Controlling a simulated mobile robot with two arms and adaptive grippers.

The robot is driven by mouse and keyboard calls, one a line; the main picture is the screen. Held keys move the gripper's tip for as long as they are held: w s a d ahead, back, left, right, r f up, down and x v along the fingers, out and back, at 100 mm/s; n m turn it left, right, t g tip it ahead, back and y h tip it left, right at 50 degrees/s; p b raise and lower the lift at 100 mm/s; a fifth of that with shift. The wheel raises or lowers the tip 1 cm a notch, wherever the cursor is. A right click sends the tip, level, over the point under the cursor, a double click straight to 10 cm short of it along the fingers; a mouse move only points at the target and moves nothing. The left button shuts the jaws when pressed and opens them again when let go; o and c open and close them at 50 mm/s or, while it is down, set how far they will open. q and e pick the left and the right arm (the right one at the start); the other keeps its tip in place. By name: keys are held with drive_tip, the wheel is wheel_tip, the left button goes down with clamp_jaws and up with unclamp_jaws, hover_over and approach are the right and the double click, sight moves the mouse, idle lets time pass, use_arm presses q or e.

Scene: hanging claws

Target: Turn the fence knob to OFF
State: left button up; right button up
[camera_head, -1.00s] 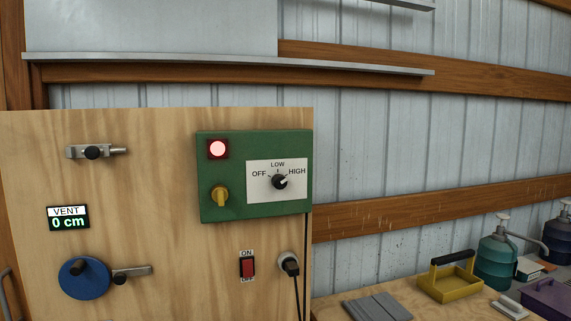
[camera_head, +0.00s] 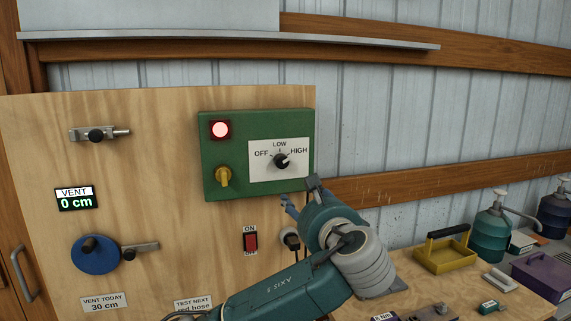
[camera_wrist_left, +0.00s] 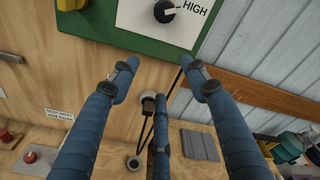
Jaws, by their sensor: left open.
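The fence knob (camera_head: 280,161) is a small black dial on a white plate (camera_head: 262,175) marked OFF, LOW and HIGH. Its white pointer is turned to the right, toward HIGH. The plate is on a green box (camera_head: 225,191) fixed to a wooden board. In the left wrist view the knob (camera_wrist_left: 164,11) shows at the top edge, with HIGH beside it. My left gripper (camera_head: 302,194) is open and empty, below and right of the knob and apart from it. Its blue fingers (camera_wrist_left: 160,88) are spread below the green box in the wrist view. My right gripper is not in view.
The green box also has a lit red lamp (camera_head: 220,130) and a yellow knob (camera_head: 224,177). Below are a red ON/OFF switch (camera_head: 250,242) and a plug (camera_head: 290,239) with a black cable near my gripper. A bench with a yellow tray (camera_head: 443,258) stands at right.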

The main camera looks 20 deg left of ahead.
use_arm(q)
drive_tip(key=y, duration=0.1)
approach(283, 163)
drive_tip(key=shift+t, duration=0.3)
drive_tip(key=p+x, duration=0.5)
drive_tip(key=x, duration=0.2)
drive_tip(key=shift+a, duration=0.15)
drive_tip(key=shift+w+a+f, duration=0.25)
drive_tip(key=shift+w+a, duration=0.1)
drive_tip(key=shift+w, duration=0.25)
drive_tip(key=shift+c, duration=0.5)
drive_tip(key=c, duration=1.1)
drive_tip(key=shift+o, duration=0.2)
